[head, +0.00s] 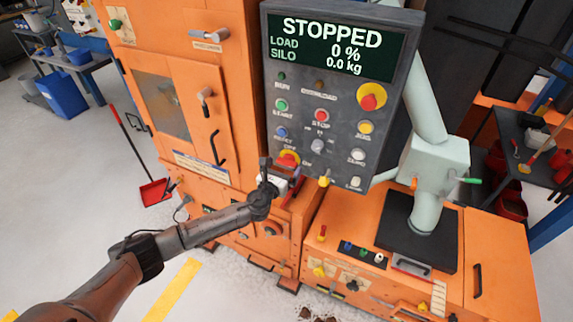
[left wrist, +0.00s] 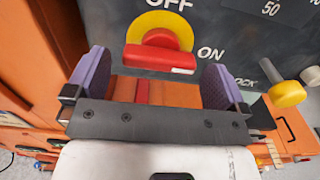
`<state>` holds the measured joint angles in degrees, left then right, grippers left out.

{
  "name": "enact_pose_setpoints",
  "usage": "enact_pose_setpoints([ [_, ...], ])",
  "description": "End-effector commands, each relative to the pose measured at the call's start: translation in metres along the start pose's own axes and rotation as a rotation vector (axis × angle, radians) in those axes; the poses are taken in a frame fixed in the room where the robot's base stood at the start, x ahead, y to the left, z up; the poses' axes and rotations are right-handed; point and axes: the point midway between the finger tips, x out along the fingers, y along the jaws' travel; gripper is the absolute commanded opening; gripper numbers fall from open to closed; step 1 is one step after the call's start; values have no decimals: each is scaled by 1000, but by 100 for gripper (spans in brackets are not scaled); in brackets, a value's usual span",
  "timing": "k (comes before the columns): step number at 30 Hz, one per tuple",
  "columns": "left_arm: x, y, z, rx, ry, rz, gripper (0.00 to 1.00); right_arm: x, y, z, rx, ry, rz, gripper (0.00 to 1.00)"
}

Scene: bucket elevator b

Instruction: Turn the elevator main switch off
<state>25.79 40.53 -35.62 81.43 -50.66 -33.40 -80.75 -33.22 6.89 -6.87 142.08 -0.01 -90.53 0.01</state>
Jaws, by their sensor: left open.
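The main switch (head: 288,159) is a red handle on a yellow disc at the lower left of the dark control panel (head: 313,135). In the left wrist view the red handle (left wrist: 160,58) lies crosswise with its white mark toward the right; OFF is printed above and ON to the right. My left gripper (head: 276,181) is just below the switch in the head view. In the left wrist view its purple-padded fingers (left wrist: 156,80) are spread to either side of the handle, with nothing held between them. My right gripper is not in view.
The panel display (head: 332,44) reads STOPPED, LOAD 0 %, SILO 0.0 kg. A red stop button (head: 368,102) on yellow and several smaller buttons share the panel. A yellow knob (left wrist: 287,94) sits right of the switch. Orange cabinets (head: 205,90) stand left; a pale green post (head: 428,180) stands right.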

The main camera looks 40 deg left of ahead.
Motion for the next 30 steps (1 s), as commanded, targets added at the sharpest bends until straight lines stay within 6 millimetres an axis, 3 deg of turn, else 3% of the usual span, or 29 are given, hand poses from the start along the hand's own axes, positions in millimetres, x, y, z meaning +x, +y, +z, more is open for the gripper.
enact_pose_setpoints([
  [9, 25, 0, 0, 0, -1, 1, 100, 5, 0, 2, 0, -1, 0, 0],
  [20, 27, 0, 0, 0, 0, 0, 100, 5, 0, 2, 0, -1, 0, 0],
  [30, 27, 0, 0, 0, 0, 1, 67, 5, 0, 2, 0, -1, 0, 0],
])
